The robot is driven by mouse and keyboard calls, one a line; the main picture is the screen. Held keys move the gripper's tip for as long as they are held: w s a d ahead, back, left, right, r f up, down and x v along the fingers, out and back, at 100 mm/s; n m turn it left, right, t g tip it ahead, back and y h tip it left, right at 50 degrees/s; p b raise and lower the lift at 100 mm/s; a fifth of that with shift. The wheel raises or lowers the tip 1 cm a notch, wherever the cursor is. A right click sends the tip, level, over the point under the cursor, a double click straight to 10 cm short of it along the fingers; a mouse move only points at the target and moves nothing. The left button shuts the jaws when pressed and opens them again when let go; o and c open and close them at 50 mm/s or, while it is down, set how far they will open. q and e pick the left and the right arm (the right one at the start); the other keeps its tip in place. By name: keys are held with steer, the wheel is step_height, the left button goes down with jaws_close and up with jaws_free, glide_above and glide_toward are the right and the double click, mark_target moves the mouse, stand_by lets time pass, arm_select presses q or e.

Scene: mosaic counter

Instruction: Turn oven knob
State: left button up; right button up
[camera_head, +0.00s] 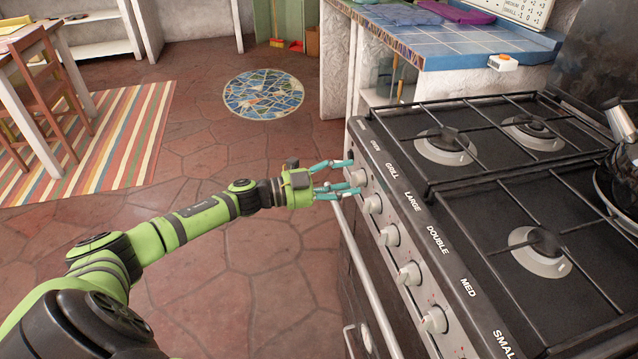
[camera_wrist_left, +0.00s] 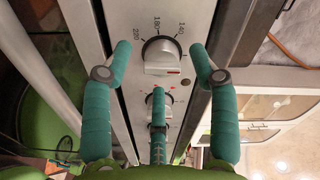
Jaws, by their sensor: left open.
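The oven knob (camera_wrist_left: 162,55) is a round silver-grey dial with a black ring and temperature numbers such as 140, 180 and 220 around it, on the stove's front panel. My left gripper (camera_wrist_left: 160,48) is open, with one teal finger on each side of this knob and a third finger below it. The fingers look apart from the knob, though contact is hard to judge. In the head view my left gripper (camera_head: 351,176) is at the far end of the knob row, by the OVEN and GRILL labels. My right gripper is not in view.
Several more knobs (camera_head: 409,274) line the stove's front panel, with a long handle rail (camera_head: 372,290) below. A blue-tiled counter (camera_head: 450,45) is beyond. The floor left of the stove is clear.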

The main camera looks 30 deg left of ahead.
arm_select(q)
steer(key=v, duration=1)
steer(key=shift+s+a, duration=0.25)
steer(key=shift+s, duration=0.1)
